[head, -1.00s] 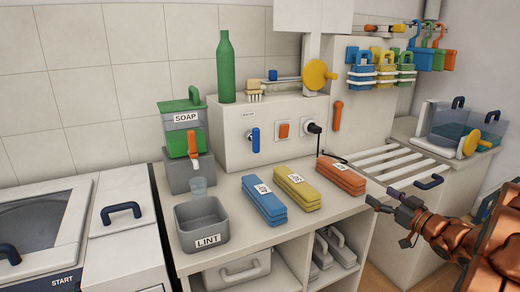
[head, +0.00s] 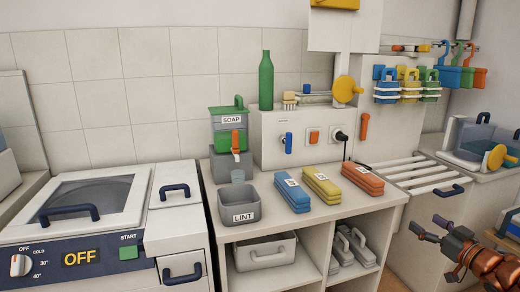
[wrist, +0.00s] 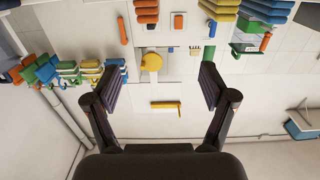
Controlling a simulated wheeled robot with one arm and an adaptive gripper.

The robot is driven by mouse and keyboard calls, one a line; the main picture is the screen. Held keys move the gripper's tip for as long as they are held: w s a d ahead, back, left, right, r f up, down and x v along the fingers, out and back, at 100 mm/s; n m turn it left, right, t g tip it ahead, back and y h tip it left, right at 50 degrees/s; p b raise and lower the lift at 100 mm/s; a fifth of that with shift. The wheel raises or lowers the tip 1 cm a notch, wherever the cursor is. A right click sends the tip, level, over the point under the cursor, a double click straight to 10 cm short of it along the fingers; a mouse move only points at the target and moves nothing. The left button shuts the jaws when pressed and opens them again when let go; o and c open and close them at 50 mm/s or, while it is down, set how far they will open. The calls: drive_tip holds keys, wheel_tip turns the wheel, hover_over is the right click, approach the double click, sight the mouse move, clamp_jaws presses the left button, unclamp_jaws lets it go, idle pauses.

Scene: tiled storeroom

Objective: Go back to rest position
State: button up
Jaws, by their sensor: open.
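My gripper (head: 436,229) is at the lower right of the head view, on my copper-coloured arm, in front of the counter. In the wrist view my gripper (wrist: 164,88) has its two dark fingers spread wide apart with nothing between them. The wrist picture is upside down and shows the wall and counter items some way off. No object touches the fingers.
A washer (head: 82,232) with an OFF display stands at left. The counter (head: 300,222) holds a LINT bin (head: 239,204), a SOAP dispenser (head: 230,130), and blue, yellow and orange folded stacks. A white slatted rack (head: 410,172) lies nearest my gripper.

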drive_tip(key=s+a+f+m+g+h, duration=0.1)
drive_tip(key=s+a+f+g, duration=0.2)
drive_tip(key=s+a+g, duration=0.65)
drive_tip(key=s+a+f+m+g+h, duration=0.1)
drive_tip(key=s+a+f+g+h, duration=0.2)
drive_tip(key=s+a, duration=1.05)
drive_tip(key=s+a+f+g, duration=0.3)
drive_tip(key=s+a+g, duration=0.55)
drive_tip(key=s, duration=0.55)
wheel_tip(320, 180, up, 19)
drive_tip(key=w+t+p, duration=0.1)
drive_tip(key=p, duration=1.6)
drive_tip(key=shift+a+m+t, duration=0.3)
drive_tip(key=shift+t, duration=0.1)
drive_tip(key=shift+w+f, duration=0.1)
drive_tip(key=shift+w, duration=0.05)
